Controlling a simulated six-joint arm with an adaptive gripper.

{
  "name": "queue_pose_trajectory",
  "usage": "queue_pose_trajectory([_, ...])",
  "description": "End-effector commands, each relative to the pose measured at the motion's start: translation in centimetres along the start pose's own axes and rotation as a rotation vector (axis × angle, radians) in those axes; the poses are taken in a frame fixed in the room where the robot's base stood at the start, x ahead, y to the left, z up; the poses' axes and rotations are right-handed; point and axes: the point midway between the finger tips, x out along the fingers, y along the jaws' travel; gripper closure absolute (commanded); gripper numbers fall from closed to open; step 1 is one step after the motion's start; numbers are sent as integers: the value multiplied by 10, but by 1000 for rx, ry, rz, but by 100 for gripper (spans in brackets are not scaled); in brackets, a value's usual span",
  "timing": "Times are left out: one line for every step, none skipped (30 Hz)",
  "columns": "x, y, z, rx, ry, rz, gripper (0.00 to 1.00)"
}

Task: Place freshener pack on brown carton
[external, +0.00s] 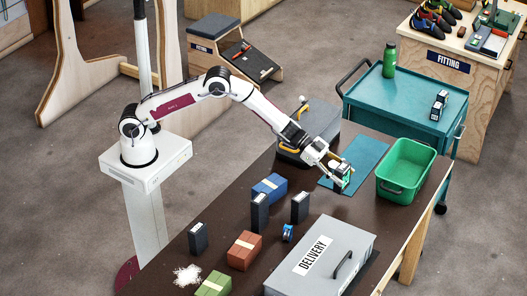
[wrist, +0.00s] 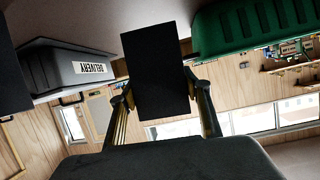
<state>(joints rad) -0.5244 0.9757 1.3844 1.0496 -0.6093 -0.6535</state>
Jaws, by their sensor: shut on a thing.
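My gripper (external: 338,172) is shut on a dark box-shaped pack (external: 343,178), which I take to be the freshener pack. The gripper is over or beside the teal mat at the far part of the dark table. In the wrist view the pack (wrist: 157,65) shows as a plain black face between the two fingers (wrist: 161,95). The brown carton (external: 244,250), reddish-brown with a pale band, sits on the table's near left part, well apart from my gripper. I cannot tell whether the pack touches the mat.
A green bin (external: 407,168) stands right of my gripper. A grey DELIVERY box (external: 320,258) stands right of the brown carton. Blue (external: 269,187) and green (external: 213,284) cartons, upright dark packs (external: 260,212) and a white pile (external: 187,274) surround the carton. A dark case (external: 310,130) stands behind.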

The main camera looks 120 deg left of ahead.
Motion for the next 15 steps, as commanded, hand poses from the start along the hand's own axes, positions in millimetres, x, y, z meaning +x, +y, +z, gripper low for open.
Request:
queue_pose_trajectory([-3, -1, -9, 2, 3, 0, 79])
queue_pose_trajectory([-5, -1, -13, 1, 3, 0, 79])
queue_pose_trajectory([-7, -1, -18, 2, 3, 0, 79])
queue_pose_trajectory([-8, -1, -21, 2, 2, 0, 79])
queue_pose_trajectory([-10, -2, -24, 1, 2, -1, 79])
queue_pose_trajectory([-12, -2, -28, 2, 2, -1, 79])
queue_pose_trajectory([-13, -2, -31, 1, 2, 0, 79])
queue_pose_trajectory([-14, -2, -34, 1, 1, 0, 79])
queue_pose_trajectory([-15, -2, -36, 1, 1, 0, 79])
queue_pose_trajectory([-16, -3, -38, 0, 1, 0, 79])
queue_pose_trajectory([-16, -3, -39, 0, 1, 0, 79])
queue_pose_trajectory([-17, -3, -41, 0, 0, 0, 79])
queue_pose_trajectory([-17, -3, -42, 0, 0, 0, 79])
queue_pose_trajectory([-17, -3, -42, 0, 0, 0, 79])
queue_pose_trajectory([-18, -3, -43, 0, 0, 0, 79])
